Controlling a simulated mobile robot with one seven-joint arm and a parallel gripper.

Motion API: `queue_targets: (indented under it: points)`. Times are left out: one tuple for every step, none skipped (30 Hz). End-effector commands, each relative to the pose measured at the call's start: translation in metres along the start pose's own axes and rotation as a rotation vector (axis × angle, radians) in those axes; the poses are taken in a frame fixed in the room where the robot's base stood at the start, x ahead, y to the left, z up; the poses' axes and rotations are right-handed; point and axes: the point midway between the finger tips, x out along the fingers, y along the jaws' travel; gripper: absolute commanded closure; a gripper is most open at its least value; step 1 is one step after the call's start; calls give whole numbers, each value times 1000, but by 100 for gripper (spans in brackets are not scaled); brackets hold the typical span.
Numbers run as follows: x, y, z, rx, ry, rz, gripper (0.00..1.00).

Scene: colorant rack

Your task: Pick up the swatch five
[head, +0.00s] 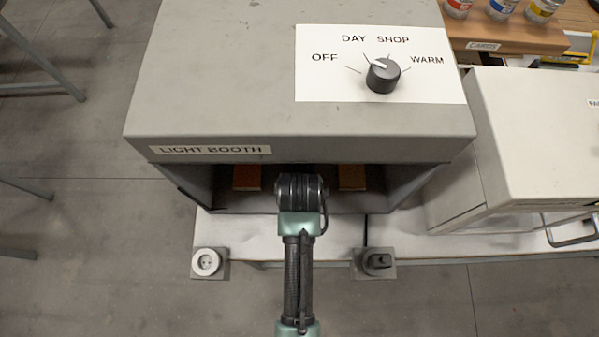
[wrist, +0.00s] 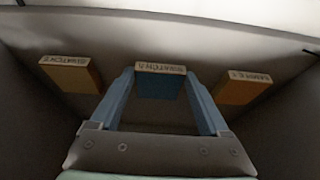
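Three swatches stand in a row inside the light booth in the wrist view: a yellow-brown one (wrist: 75,76) at left, a blue one (wrist: 159,83) in the middle and an orange-brown one (wrist: 242,90) at right. Their label strips appear upside down and too blurred to tell which is swatch five. My gripper (wrist: 160,76) is open, its two blue fingers apart with the middle swatch between or just beyond their tips; I cannot tell whether they touch it. In the head view, an orange swatch (head: 247,177) and a tan one (head: 352,177) show beside my wrist, which hides the middle one.
The grey light booth (head: 290,70) has a roof and side walls close around my arm. It stands on a white bench (head: 235,228). A round socket (head: 207,262) and a black switch (head: 377,262) sit at the front edge. A pale cabinet (head: 540,130) is at right.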

Motion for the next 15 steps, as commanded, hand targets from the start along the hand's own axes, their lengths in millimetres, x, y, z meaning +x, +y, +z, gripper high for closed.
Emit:
queue_targets:
  points:
    - [0, 0, 0, 0, 0, 0, 50]
    - [0, 0, 0, 0, 0, 0, 56]
    - [0, 0, 0, 0, 0, 0, 63]
    - [0, 0, 0, 0, 0, 0, 68]
    - [0, 0, 0, 0, 0, 0, 74]
    - [0, 0, 0, 0, 1, 0, 75]
    - [0, 0, 0, 0, 1, 0, 75]
    - [0, 0, 0, 0, 1, 0, 75]
    - [0, 0, 0, 0, 1, 0, 75]
    - [0, 0, 0, 0, 1, 0, 75]
    - [0, 0, 0, 0, 1, 0, 75]
    - [0, 0, 0, 0, 1, 0, 75]
    - [-1, 0, -1, 0, 1, 0, 75]
    - [-1, 0, -1, 0, 2, 0, 75]
    - [-2, 0, -2, 0, 2, 0, 75]
